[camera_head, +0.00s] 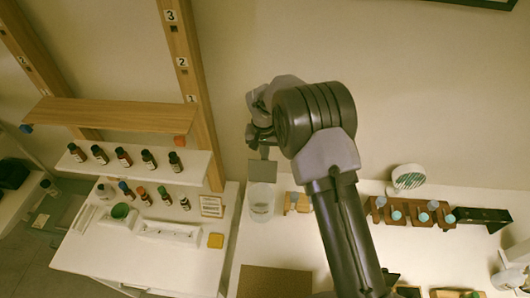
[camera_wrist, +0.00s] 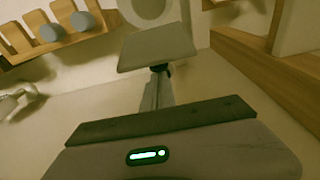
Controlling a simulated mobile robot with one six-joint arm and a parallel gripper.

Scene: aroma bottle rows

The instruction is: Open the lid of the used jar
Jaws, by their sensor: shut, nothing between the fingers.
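A pale translucent jar (camera_head: 261,203) stands on the white table near its left end, just below my gripper in the head view. In the wrist view a pale round shape (camera_wrist: 147,9), probably the jar's top, shows at the upper edge, partly hidden behind my fingertips. I cannot tell whether its lid is open or closed. My gripper (camera_head: 262,172) is shut and empty, its flat grey fingertips above the jar in the picture. It also shows in the wrist view (camera_wrist: 157,48). I cannot tell whether it touches the jar.
A small wooden holder (camera_head: 299,203) stands right of the jar. A wooden rack (camera_head: 408,214) with blue-topped items and a round white-and-green object (camera_head: 408,178) are further right. Bottles line a white shelf (camera_head: 135,176) at left. A brown mat (camera_head: 275,283) lies in front.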

